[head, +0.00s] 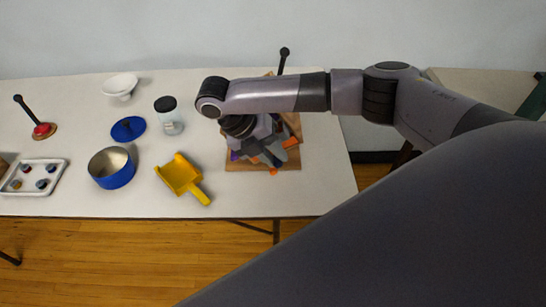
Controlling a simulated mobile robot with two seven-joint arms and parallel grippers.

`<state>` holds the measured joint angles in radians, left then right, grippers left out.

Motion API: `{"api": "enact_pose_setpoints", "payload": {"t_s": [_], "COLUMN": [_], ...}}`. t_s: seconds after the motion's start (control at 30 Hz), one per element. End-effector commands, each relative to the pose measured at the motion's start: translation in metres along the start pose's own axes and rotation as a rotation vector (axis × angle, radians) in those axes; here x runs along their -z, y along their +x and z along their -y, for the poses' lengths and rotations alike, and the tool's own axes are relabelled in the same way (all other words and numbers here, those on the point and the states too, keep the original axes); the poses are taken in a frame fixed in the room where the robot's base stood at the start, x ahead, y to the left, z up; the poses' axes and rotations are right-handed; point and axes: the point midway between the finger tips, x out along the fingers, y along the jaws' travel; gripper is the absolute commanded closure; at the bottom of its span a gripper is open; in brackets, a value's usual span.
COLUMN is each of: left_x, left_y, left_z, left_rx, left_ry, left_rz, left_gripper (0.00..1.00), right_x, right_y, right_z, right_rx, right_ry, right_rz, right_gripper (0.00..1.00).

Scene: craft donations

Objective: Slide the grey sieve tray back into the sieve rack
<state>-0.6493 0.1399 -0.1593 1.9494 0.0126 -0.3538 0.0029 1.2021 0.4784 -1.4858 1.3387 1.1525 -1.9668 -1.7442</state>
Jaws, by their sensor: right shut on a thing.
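The wooden sieve rack (290,163) stands at the right part of the white table, mostly hidden under my right arm. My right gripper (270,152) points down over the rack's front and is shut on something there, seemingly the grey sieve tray. The tray is hidden or cannot be told apart from the grey gripper parts, so how far it sits in the rack cannot be seen. Small orange and purple bits show around the gripper. My left gripper is not in view.
On the table (325,180), left of the rack, are a yellow scoop (180,175), a blue pot (112,168), a blue lid (128,129), a jar (169,115), a white bowl (120,85) and a white tray (33,190). A black-knobbed rod (283,60) rises behind the rack.

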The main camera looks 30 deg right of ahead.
Motion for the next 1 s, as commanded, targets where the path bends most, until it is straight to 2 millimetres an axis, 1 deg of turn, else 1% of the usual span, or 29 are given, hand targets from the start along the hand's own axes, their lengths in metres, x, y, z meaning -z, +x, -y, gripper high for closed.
{"api": "enact_pose_setpoints", "payload": {"t_s": [0.6,1.0], "left_x": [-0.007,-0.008], "left_y": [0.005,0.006], "left_z": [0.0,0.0], "left_rx": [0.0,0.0], "left_ry": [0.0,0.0], "left_rz": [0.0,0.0], "left_gripper": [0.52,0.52], "right_x": [-0.028,-0.032], "right_y": [0.002,0.001], "right_z": [0.0,0.0], "right_rx": [0.0,0.0], "right_ry": [0.002,0.0], "right_rz": [0.001,0.001], "right_gripper": [1.0,1.0]}}
